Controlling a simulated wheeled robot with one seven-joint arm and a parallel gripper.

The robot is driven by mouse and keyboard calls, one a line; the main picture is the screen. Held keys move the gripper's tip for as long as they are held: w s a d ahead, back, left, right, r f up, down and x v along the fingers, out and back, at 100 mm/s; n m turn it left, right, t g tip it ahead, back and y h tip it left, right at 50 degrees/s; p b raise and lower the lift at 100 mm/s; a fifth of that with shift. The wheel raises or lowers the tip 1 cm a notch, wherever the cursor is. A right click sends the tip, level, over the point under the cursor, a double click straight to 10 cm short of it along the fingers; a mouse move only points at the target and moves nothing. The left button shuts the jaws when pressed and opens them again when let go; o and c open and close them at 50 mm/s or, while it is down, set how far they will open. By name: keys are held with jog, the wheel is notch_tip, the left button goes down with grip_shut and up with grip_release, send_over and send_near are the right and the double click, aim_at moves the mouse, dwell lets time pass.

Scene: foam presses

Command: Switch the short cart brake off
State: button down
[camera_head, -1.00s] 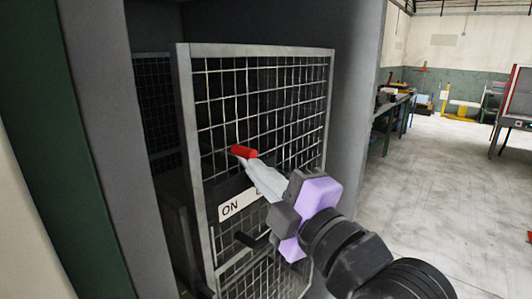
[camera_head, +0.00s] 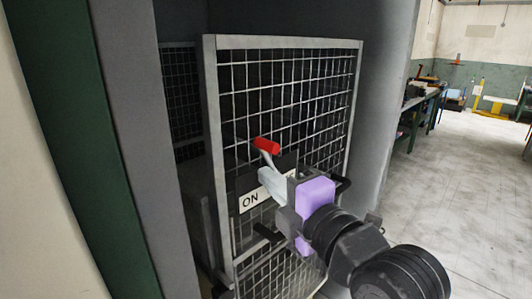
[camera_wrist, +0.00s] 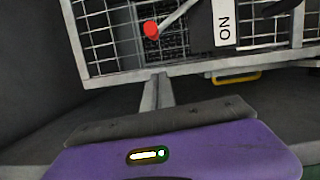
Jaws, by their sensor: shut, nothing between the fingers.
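The cart brake lever has a red grip (camera_head: 267,146) on a thin grey arm, in front of the cart's mesh side. The red grip also shows at the top of the wrist view (camera_wrist: 151,29), its arm running to the upper right. A white "ON" label (camera_head: 250,200) sits below the lever to the left; the label's right part is hidden behind my gripper. My gripper (camera_head: 265,174) is shut and empty, with its pale fingers just below the red grip in the head view. I cannot tell whether they touch the lever arm.
The mesh cart (camera_head: 284,42) stands in a grey-walled bay, with a wall (camera_head: 386,110) close on its right. A black handle (camera_head: 268,233) juts out below the label. Open floor (camera_head: 470,190) and a workbench (camera_head: 424,100) lie to the right.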

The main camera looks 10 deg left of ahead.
aim_at(256, 142)
jog(key=shift+w+a+r+p, duration=0.1)
jog(key=shift+w+a+p, duration=0.3)
jog(key=shift+w, duration=1.1)
jog(key=shift+w+a+r+p, duration=0.1)
jog(key=shift+w+a+p, duration=0.15)
jog(key=shift+w+p, duration=0.8)
jog(key=shift+w+a+p, duration=0.1)
jog(key=shift+w+a, duration=0.2)
jog(key=shift+w, duration=1.6)
jog(key=shift+r, duration=0.15)
jog(key=shift+w+d+r+m, duration=0.25)
jog(key=shift+w+r+m, duration=0.05)
jog(key=shift+m, duration=0.1)
jog(key=w+d+r+m+g, duration=0.2)
jog(key=w+d+m+g, duration=0.1)
jog(key=w+d+m, duration=0.5)
jog(key=w+m, duration=0.2)
jog(key=w, duration=0.1)
jog(key=shift+d, duration=0.4)
